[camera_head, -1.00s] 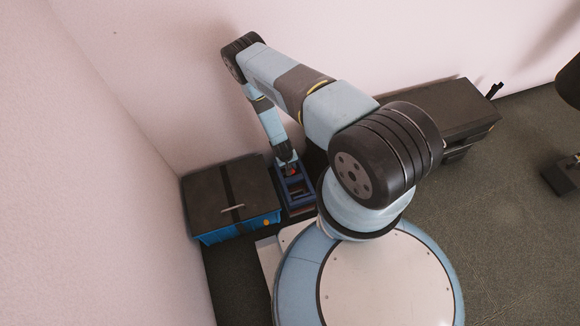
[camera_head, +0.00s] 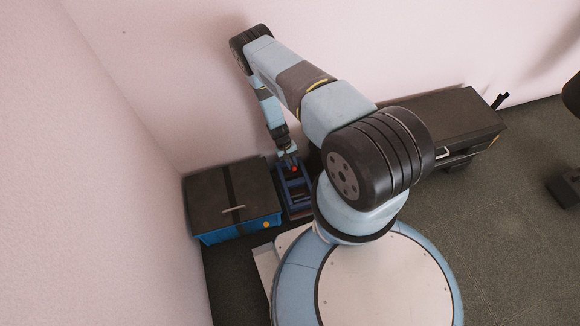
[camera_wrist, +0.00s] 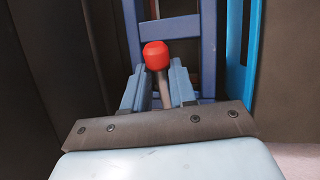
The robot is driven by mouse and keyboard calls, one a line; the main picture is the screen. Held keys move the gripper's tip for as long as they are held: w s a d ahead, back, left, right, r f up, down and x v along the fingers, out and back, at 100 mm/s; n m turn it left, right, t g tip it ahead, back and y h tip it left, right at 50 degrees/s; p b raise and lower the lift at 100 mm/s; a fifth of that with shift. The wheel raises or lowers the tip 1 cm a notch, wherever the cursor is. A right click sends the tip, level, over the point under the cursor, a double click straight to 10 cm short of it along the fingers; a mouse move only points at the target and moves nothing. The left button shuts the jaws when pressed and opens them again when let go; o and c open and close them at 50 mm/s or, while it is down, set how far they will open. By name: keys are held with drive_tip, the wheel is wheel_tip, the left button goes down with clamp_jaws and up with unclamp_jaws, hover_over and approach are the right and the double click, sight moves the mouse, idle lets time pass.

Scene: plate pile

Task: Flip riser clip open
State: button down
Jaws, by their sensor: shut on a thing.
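A red knob (camera_wrist: 157,56) on a short grey rod (camera_wrist: 164,88), which I take to be the riser clip, shows in the wrist view in front of a dark blue frame (camera_wrist: 208,45). My gripper (camera_wrist: 160,77) has its two light blue fingers on either side of the rod, shut on it just below the knob. In the head view my gripper (camera_head: 288,155) points down at the blue frame (camera_head: 297,206), with the red knob (camera_head: 294,169) at its tip. The rod's lower end and the clip's hinge are hidden.
A blue box with a dark lid (camera_head: 205,200) stands left of the frame, close to the wall. A dark cabinet (camera_head: 450,118) stands to the right along the back wall. Open floor (camera_head: 500,220) lies at the right.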

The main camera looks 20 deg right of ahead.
drive_tip(key=shift+w+r, duration=0.2)
drive_tip(key=shift+w, duration=0.05)
drive_tip(key=c, duration=0.9)
unclamp_jaws()
drive_tip(key=shift+s, duration=0.1)
drive_tip(key=shift+r, duration=0.5)
wheel_tip(320, 180, up, 2)
drive_tip(key=shift+r, duration=0.15)
drive_tip(key=s+r, duration=0.9)
drive_tip(key=s, duration=0.5)
drive_tip(key=shift+a+r, duration=0.3)
drive_tip(key=shift+a, duration=0.15)
